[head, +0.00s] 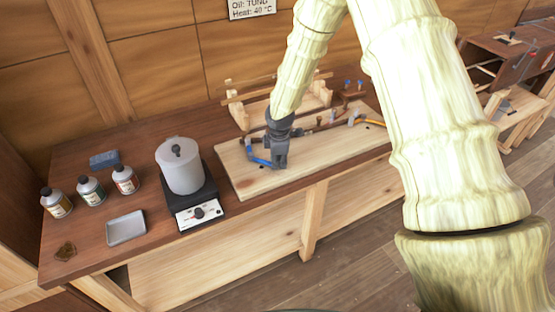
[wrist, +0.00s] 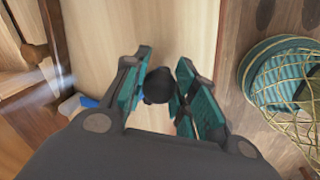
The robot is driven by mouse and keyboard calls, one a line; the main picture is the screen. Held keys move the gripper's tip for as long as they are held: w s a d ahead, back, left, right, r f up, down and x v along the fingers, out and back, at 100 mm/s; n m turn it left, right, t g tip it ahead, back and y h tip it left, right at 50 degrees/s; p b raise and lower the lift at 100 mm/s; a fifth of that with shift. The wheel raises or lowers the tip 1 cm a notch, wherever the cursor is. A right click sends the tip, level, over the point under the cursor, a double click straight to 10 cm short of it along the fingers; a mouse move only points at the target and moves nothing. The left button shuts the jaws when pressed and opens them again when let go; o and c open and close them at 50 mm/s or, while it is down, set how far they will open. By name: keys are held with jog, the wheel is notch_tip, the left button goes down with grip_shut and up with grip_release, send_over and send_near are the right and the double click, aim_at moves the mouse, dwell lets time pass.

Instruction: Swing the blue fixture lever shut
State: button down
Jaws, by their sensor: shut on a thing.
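The blue fixture lever (head: 259,161) lies low over the left part of the pale board (head: 235,181) on the bench. My gripper (head: 280,163) is at the lever's right end, pointing down, and hides that end in the head view. In the wrist view a round black knob (wrist: 158,85) sits between the teal pads of my gripper (wrist: 160,90), which is shut on it. A bit of blue (wrist: 86,101) shows beside the left finger there; most of the lever is hidden behind my gripper.
A hot plate (head: 199,212) with a lidded pot (head: 180,168) stands left of the board. Several bottles (head: 90,190) and a grey tray (head: 126,228) are farther left. A wooden frame (head: 240,112) stands behind. A netted teal basket (wrist: 285,75) is at the right in the wrist view.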

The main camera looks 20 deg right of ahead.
jog(key=c, duration=1.1)
grip_release()
jog(key=shift+d, duration=0.4)
jog(key=shift+a, duration=0.15)
jog(key=shift+a, duration=0.1)
jog(key=shift+r, duration=0.1)
notch_tip(320, 180, up, 12)
jog(key=s, duration=0.2)
jog(key=shift+a+f, duration=0.2)
jog(key=shift+f, duration=0.05)
jog(key=shift+s+f, duration=0.1)
